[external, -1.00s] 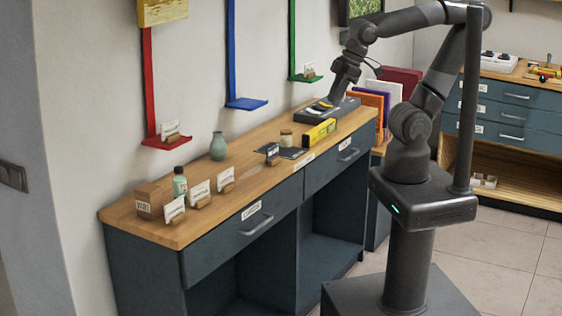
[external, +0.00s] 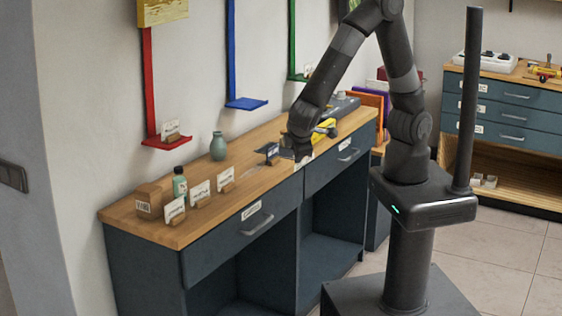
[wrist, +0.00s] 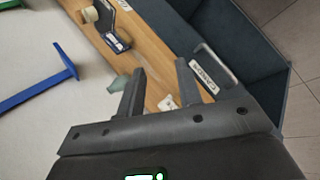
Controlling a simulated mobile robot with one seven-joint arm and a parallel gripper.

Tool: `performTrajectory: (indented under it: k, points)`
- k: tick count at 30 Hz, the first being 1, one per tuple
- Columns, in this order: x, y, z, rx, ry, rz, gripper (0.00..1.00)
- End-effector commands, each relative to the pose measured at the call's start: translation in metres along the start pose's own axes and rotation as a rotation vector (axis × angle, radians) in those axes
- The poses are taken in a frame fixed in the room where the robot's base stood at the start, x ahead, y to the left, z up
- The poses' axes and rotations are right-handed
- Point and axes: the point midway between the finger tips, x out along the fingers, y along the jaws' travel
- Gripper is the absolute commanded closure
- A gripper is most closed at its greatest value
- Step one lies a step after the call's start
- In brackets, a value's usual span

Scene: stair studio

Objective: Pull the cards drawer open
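The cards drawer appears to be the left one in the dark blue counter; its front (external: 225,240) has a small white label and a grey bar handle (external: 257,225). The drawer looks shut. In the wrist view its handle (wrist: 207,62) and label (wrist: 203,77) lie beyond my right finger; the label's small print seems to read CARDS. My gripper (external: 302,156) is above the counter's front edge, right of and higher than that handle. In the wrist view my gripper (wrist: 158,80) shows two fingers spread apart with nothing between them. It is apart from the handle.
The wooden top (external: 240,200) holds a teal vase (external: 218,146), a green bottle (external: 180,184), a small box (external: 149,201) and white cards in holders (external: 201,194). A second drawer (external: 330,168) is to the right. Open floor (external: 490,250) lies right of my base.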

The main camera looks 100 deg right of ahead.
Motion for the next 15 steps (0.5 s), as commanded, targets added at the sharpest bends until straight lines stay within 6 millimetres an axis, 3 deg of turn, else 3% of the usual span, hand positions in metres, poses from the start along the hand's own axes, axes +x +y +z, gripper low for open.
performTrajectory:
  k: [15]
  points:
    - [0.059, -0.107, -0.056, -0.104, 0.116, 0.436, 0.68]
